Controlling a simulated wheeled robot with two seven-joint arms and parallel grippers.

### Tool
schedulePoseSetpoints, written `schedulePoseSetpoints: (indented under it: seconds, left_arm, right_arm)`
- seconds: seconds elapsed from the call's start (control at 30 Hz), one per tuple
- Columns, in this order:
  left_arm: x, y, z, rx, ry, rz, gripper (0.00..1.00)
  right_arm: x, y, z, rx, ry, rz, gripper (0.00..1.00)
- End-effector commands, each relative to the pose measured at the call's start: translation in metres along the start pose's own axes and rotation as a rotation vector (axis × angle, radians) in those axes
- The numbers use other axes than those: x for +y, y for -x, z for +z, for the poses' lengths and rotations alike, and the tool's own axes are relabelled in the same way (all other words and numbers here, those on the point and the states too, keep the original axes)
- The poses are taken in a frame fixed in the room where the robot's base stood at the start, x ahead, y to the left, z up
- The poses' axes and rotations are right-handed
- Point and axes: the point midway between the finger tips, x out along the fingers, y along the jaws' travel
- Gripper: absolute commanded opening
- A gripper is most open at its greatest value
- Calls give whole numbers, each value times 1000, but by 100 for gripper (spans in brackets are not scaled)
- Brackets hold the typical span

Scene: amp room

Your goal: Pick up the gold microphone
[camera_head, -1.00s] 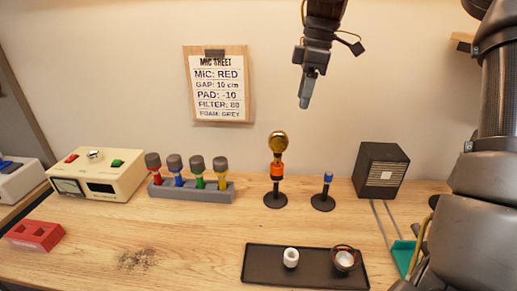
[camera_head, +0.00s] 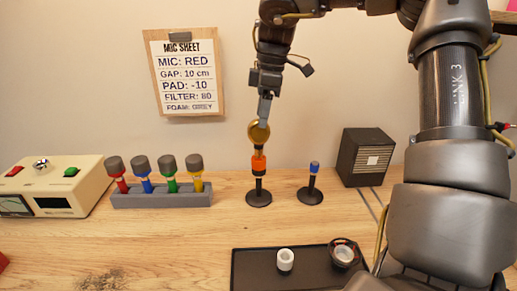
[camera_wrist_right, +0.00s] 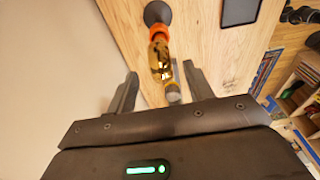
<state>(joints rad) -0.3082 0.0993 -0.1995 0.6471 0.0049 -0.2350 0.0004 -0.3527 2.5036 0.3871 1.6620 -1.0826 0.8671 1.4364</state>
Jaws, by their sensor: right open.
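The gold microphone (camera_head: 259,133) stands upright, with an orange collar below it and a round black base on the wooden desk. My right gripper (camera_head: 264,112) is open above it, its fingers pointing down, and a fingertip overlaps the top of the gold head. In the right wrist view, the gold microphone (camera_wrist_right: 161,63) lies between the lines of the two spread fingers of the gripper (camera_wrist_right: 160,76). Neither finger visibly presses on it. My left gripper is in neither view.
A grey rack (camera_head: 163,200) with several coloured microphones stands left of the gold one. A small blue-topped stand (camera_head: 313,180) and a dark speaker box (camera_head: 364,157) stand right. A black tray (camera_head: 308,263) lies in front. A clipboard sheet (camera_head: 186,75) hangs on the wall.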

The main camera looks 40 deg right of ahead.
Motion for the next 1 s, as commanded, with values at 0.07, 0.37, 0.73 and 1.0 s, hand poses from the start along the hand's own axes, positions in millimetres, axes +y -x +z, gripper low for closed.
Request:
schedulePoseSetpoints:
  seconds: [0.07,0.37,0.73,1.0]
  left_arm:
    - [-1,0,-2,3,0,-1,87]
    - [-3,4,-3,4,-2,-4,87]
    - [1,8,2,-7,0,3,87]
    - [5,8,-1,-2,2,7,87]
  right_arm:
    - [0,-5,0,1,0,-2,52]
    - [-1,-23,-2,0,0,-4,52]
    - [-1,-58,-4,0,0,0,52]
    - [-1,-58,-4,0,0,1,37]
